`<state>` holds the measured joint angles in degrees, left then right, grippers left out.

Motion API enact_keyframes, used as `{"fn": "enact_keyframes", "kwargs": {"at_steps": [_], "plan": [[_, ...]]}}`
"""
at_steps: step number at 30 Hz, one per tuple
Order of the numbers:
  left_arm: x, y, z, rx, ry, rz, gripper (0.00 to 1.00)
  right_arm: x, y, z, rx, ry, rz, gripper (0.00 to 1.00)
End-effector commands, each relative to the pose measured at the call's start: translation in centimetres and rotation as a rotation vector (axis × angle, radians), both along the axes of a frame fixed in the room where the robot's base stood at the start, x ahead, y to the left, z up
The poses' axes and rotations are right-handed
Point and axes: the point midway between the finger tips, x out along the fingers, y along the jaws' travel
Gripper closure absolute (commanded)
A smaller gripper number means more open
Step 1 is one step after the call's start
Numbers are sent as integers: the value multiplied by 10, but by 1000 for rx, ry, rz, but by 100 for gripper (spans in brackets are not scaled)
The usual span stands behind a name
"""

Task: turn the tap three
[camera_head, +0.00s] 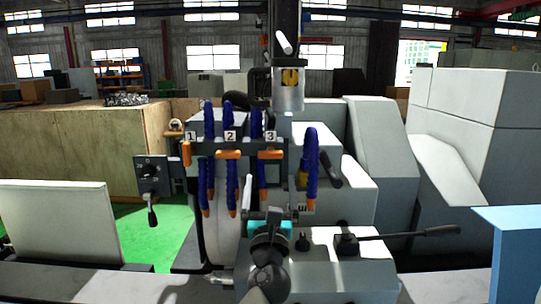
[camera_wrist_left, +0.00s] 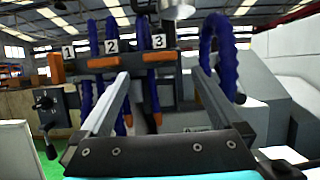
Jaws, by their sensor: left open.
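Tap three is an orange handle (camera_head: 270,154) under the label 3, lying level on a dark bar with blue hoses. It also shows in the left wrist view (camera_wrist_left: 161,57), just beyond and between my fingertips. Tap two (camera_head: 229,154) is a level orange handle to its left. Tap one (camera_head: 186,153) is an orange handle standing upright at the far left. My left gripper (camera_head: 267,210) is open and empty, below tap three in the head view. In the left wrist view its two fingers (camera_wrist_left: 158,77) are spread and point toward the taps. My right gripper is not in view.
Blue hoses with orange nozzles (camera_head: 232,190) hang below the taps. A thicker blue hose (camera_head: 311,165) curves down to the right. A black lever (camera_head: 410,233) juts out at the lower right. A control box with a lever (camera_head: 151,173) stands left of the taps.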

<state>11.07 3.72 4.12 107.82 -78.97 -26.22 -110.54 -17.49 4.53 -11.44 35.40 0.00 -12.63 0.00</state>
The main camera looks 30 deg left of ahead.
Motion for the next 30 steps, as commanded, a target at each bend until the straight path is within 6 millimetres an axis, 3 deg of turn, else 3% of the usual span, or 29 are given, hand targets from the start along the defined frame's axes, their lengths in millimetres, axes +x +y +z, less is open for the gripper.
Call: {"fn": "enact_keyframes", "kwargs": {"at_steps": [9,15,28,30], "plan": [[46,29,23,-3,-2,1,0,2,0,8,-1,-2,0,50],[64,39,30,-2,0,0,0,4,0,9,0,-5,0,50],[70,43,33,-3,0,-1,0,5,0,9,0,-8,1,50],[70,43,33,-3,0,-1,6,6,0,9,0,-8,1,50]]}}
